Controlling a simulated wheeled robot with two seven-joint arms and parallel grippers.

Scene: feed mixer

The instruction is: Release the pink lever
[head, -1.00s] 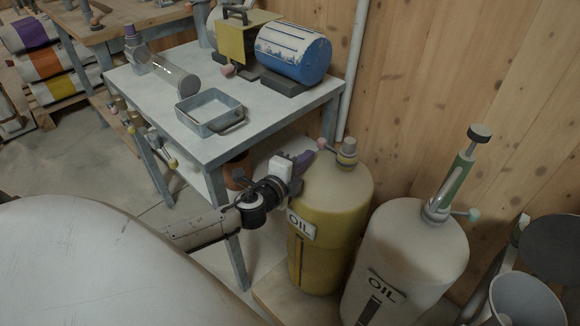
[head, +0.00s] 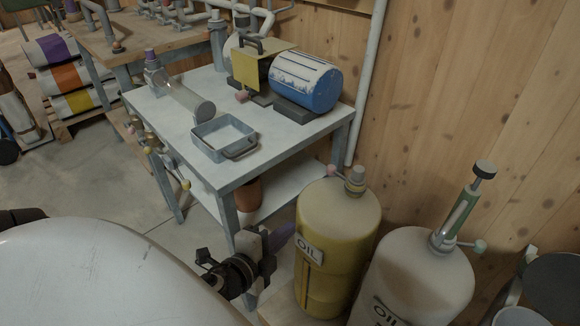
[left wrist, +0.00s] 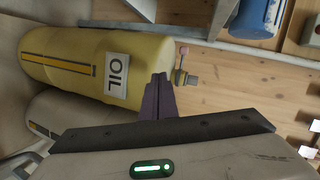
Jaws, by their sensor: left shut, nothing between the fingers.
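A pink-tipped lever (head: 333,170) sticks out to the left of the valve on top of the yellow oil tank (head: 337,228). In the left wrist view the same pink lever (left wrist: 183,50) shows beyond my fingertips, beside the small valve on the yellow tank (left wrist: 58,50). My left gripper (head: 285,234), with purple fingers, is to the left of the yellow tank and below the lever, apart from it. Its fingers (left wrist: 158,82) are shut together with nothing between them. My right gripper is in neither view.
A white oil tank (head: 418,275) with a green pump stands right of the yellow one. A metal table (head: 270,150) behind my gripper holds a grey tray (head: 224,138), a blue drum (head: 305,82) and a yellow panel (head: 246,67). The wooden wall closes the back.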

